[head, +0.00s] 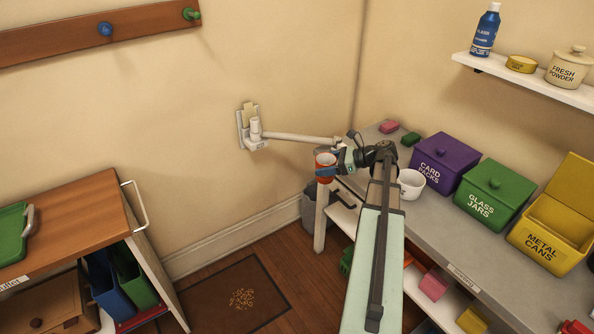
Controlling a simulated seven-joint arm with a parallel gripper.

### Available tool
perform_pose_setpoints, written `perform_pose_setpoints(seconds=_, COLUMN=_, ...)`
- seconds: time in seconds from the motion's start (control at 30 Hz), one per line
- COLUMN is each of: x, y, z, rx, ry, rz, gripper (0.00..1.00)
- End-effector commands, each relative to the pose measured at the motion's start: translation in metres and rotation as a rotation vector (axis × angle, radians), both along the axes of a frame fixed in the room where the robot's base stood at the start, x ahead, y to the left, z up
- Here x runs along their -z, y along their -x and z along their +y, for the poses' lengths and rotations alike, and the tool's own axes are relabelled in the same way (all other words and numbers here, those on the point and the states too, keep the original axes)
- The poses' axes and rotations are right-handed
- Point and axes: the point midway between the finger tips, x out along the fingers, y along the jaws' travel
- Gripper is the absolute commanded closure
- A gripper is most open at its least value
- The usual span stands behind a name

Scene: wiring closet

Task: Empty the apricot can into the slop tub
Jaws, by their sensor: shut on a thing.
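My gripper (327,171) is shut on a small orange-red can (326,159), the apricot can by its colour; no label is readable. The can looks roughly upright, held in the air near the counter's far left corner. Its contents cannot be made out. A dark grey tub (308,212) stands on the floor below the can, partly hidden behind the counter leg. A small white pot (411,184) sits on the counter to the right of my gripper. No slop label shows on either one.
Purple (445,163), green (493,193) and yellow (552,226) bins line the counter; the yellow one is open. A wall fixture with a white bar (300,138) reaches close behind the can. A mat with crumbs (243,298) lies on the floor. A wooden cabinet (70,230) stands left.

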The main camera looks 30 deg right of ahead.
Motion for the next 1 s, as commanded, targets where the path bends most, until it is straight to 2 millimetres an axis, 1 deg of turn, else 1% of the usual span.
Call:
perform_pose_setpoints(seconds=0.03, x=-0.001, y=0.006, z=-0.021, rx=0.012, ry=0.000, rz=-0.001, gripper=0.65)
perform_pose_setpoints(seconds=0.1, x=-0.002, y=0.018, z=-0.043, rx=0.023, ry=0.000, rz=-0.002, gripper=0.65)
perform_pose_setpoints(seconds=0.27, x=-0.005, y=0.047, z=-0.092, rx=0.051, ry=-0.001, rz=-0.001, gripper=0.65)
perform_pose_setpoints(seconds=0.4, x=-0.008, y=0.077, z=-0.134, rx=0.075, ry=-0.002, rz=-0.001, gripper=0.65)
perform_pose_setpoints(seconds=0.5, x=-0.009, y=0.099, z=-0.161, rx=0.090, ry=-0.002, rz=-0.003, gripper=0.65)
perform_pose_setpoints(seconds=0.7, x=-0.013, y=0.143, z=-0.207, rx=0.118, ry=-0.005, rz=-0.003, gripper=0.65)
perform_pose_setpoints(seconds=0.87, x=-0.017, y=0.178, z=-0.239, rx=0.140, ry=-0.005, rz=-0.004, gripper=0.65)
perform_pose_setpoints(seconds=1.0, x=-0.019, y=0.211, z=-0.265, rx=0.157, ry=-0.007, rz=-0.005, gripper=0.65)
